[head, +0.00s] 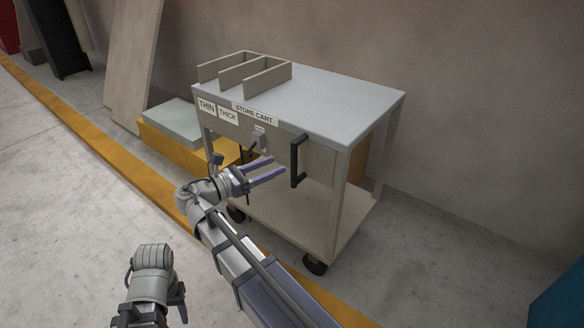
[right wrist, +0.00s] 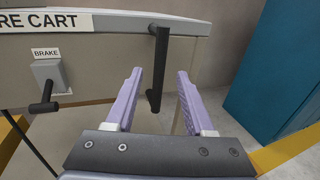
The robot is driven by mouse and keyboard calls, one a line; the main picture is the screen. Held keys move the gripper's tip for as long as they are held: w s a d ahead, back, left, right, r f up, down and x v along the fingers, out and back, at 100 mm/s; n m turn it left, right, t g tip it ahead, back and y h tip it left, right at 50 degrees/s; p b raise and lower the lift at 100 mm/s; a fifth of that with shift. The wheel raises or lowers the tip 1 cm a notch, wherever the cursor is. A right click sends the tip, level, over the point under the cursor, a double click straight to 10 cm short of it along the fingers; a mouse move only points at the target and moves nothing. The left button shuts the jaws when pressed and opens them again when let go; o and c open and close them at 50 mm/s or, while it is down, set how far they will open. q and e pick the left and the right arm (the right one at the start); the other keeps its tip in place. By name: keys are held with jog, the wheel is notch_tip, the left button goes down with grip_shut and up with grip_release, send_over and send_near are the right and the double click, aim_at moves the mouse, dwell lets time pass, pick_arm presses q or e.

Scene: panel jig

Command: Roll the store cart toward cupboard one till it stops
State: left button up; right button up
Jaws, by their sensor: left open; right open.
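The store cart (head: 340,90) stands beside the wall, with a grey top, castors and a lower shelf. Its black upright handle (head: 295,160) is on the front face; in the right wrist view the handle (right wrist: 158,70) shows ahead, between the lines of my fingers. My right gripper (head: 278,166) is open and empty, its purple fingers pointing at the handle, apart from it. The brake lever (right wrist: 45,105) sits left of the handle, slanting downward. My left gripper (head: 178,302) is low at left, open, away from the cart. No cupboard is labelled in view.
A divided rack (head: 245,72) marked thin and thick sits on the cart top. A yellow platform (head: 165,143) with a grey slab stands left of the cart. A blue unit (right wrist: 275,75) stands to the right. A yellow floor line (head: 75,120) runs along the front.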

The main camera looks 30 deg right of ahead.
send_over(294, 181)
jog(key=shift+w+d, duration=0.25)
jog(key=shift+w, duration=0.2)
grip_shut()
dwell(0.6)
dwell(1.0)
